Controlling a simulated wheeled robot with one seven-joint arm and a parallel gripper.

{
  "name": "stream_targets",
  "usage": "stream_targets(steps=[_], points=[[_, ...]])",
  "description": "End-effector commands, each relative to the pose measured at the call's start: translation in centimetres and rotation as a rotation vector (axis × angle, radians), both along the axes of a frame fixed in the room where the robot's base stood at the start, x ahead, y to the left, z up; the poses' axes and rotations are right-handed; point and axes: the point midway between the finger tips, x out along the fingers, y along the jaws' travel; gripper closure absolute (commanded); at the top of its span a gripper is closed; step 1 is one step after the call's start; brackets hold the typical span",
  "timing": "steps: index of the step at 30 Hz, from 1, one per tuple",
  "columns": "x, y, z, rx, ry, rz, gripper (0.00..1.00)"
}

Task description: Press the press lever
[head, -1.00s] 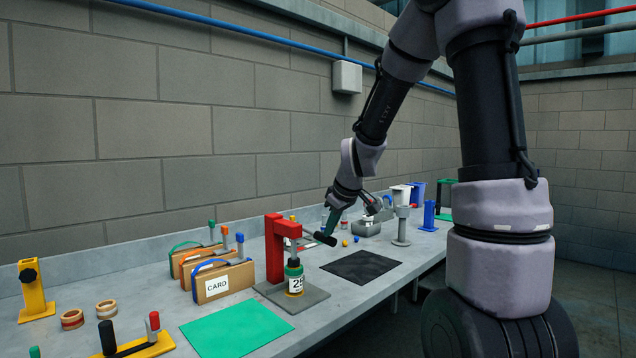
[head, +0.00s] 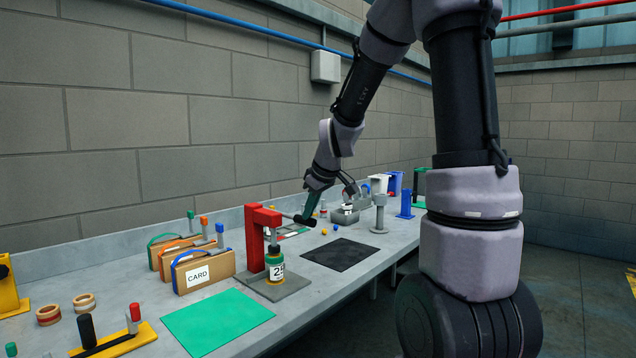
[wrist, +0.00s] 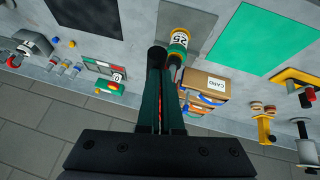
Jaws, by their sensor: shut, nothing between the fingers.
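The red press (head: 254,240) stands on a grey base plate (head: 290,283) on the bench. A jar marked 25 (head: 277,271) sits upright under its ram; the jar also shows in the wrist view (wrist: 179,42). The press lever (head: 305,219) points right from the press and ends in a black grip. My gripper (head: 309,213) is shut and empty, pointing down at the lever's black grip. In the wrist view its dark green fingers (wrist: 166,75) reach the black grip (wrist: 157,54). The fingertips look at or against it; exact contact is hidden.
Cardboard boxes, one marked CARD (head: 200,275), stand left of the press. A green mat (head: 217,318) lies in front and a black mat (head: 340,255) to the right. Tape rings (head: 84,303) and a yellow stand (head: 8,285) are at the far left.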

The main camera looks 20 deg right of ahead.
Motion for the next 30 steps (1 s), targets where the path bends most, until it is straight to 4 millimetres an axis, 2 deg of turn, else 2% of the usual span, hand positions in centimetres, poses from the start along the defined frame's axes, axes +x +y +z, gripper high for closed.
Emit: stream_targets(steps=[2, 6, 13, 19, 30], points=[[0.0, -0.2, 2.1, -0.002, -0.013, 0.0, 1.0], [-2.6, -1.2, 4.1, -0.001, -0.015, -0.002, 1.0], [-5.7, -2.2, 6.8, -0.002, -0.017, 0.001, 1.0], [-6.9, -2.6, 7.8, -0.001, -0.016, 0.0, 1.0], [-7.1, -2.7, 7.9, -0.001, -0.016, 0.001, 1.0]])
